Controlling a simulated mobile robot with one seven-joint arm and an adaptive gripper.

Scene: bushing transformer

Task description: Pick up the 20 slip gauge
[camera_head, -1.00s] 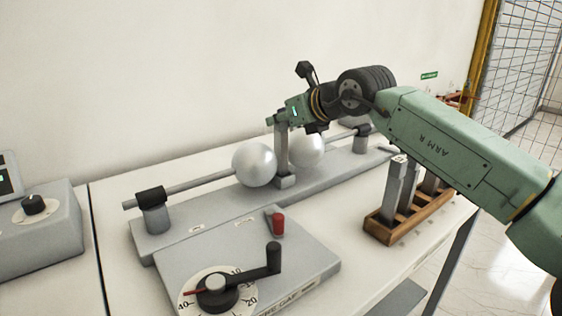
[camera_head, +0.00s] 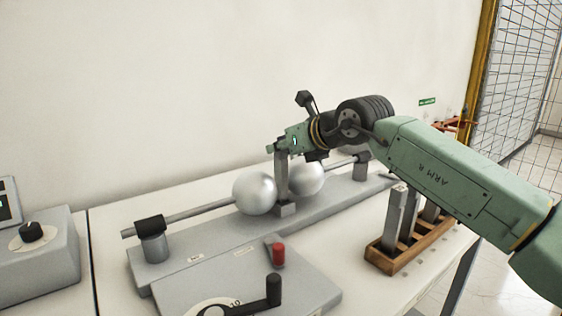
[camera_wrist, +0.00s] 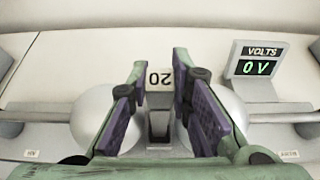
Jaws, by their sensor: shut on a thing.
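The 20 slip gauge (camera_head: 281,178) is a grey upright bar with a wider foot, standing between two white spheres (camera_head: 254,193) (camera_head: 307,179) on the grey apparatus base. In the wrist view its white top face (camera_wrist: 159,78) shows the number 20 upside down. My gripper (camera_head: 279,150) is shut on the upper end of the gauge, with one finger on each side of it in the wrist view (camera_wrist: 160,90). I cannot tell whether the gauge touches the spheres or whether its foot rests on the base.
A wooden rack (camera_head: 405,250) with several grey gauges stands right, below my arm. A control box with a red knob (camera_head: 278,255) and black crank (camera_head: 273,290) is in front. A VOLTS display (camera_wrist: 258,60) reads 0 V. Another panel (camera_head: 35,250) stands left.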

